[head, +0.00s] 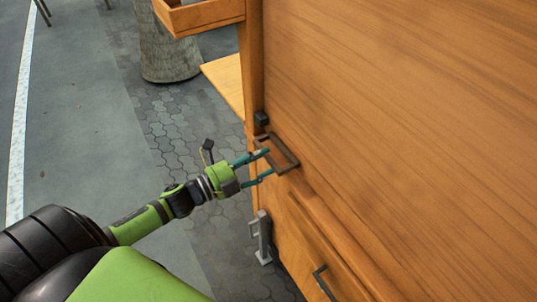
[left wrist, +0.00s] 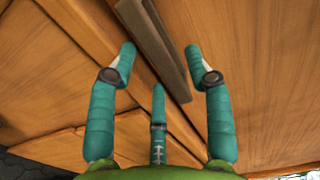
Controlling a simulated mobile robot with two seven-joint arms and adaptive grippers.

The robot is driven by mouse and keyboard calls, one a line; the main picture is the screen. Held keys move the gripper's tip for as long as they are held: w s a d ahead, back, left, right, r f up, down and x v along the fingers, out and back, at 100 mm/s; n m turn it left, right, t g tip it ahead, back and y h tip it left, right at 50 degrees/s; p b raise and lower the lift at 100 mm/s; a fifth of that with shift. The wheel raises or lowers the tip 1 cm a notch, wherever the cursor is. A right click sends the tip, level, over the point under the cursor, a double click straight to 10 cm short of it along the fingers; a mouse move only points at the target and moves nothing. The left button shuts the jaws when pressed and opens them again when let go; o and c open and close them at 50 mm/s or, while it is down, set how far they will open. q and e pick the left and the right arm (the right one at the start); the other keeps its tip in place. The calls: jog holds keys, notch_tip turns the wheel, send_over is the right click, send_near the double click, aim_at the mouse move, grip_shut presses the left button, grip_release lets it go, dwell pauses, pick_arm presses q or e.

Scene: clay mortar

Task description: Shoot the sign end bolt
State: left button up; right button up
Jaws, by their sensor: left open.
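A wooden stand (head: 400,120) fills the right of the head view. A dark metal frame-shaped handle (head: 290,157) sticks out from its near corner, below a small black block (head: 262,118). A grey metal fitting with a side loop (head: 264,236) is lower on the same corner. I cannot tell which of these is the sign end bolt. My left gripper (head: 268,162) is open, its fingertips at the handle. In the left wrist view a dark bar (left wrist: 163,48) runs between and beyond the open fingers (left wrist: 160,62); contact is unclear.
A dark pull handle (head: 325,283) is on the stand's lower front. A wooden shelf (head: 226,82) and a tray (head: 200,14) jut out at the back, near a round grey post (head: 167,45). The paved ground (head: 180,125) left of the stand is clear.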

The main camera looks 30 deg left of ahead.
aim_at(256, 144)
pick_arm(q)
jog(key=shift+x, duration=1.15)
grip_shut()
jog(key=shift+w+a+b, duration=0.2)
jog(key=shift+w+a, duration=0.25)
jog(key=shift+a, duration=0.3)
jog(key=shift+w+a+b, duration=0.2)
jog(key=shift+w+a, duration=0.2)
jog(key=shift+a, duration=0.4)
jog(key=shift+w+a+b, duration=0.2)
jog(key=shift+w+a, duration=0.25)
jog(key=shift+a, duration=0.3)
jog(key=shift+r, duration=0.1)
jog(key=shift+c, duration=2.2)
grip_release()
jog(key=o, duration=0.4)
jog(key=shift+o, duration=0.2)
jog(key=shift+w, duration=0.1)
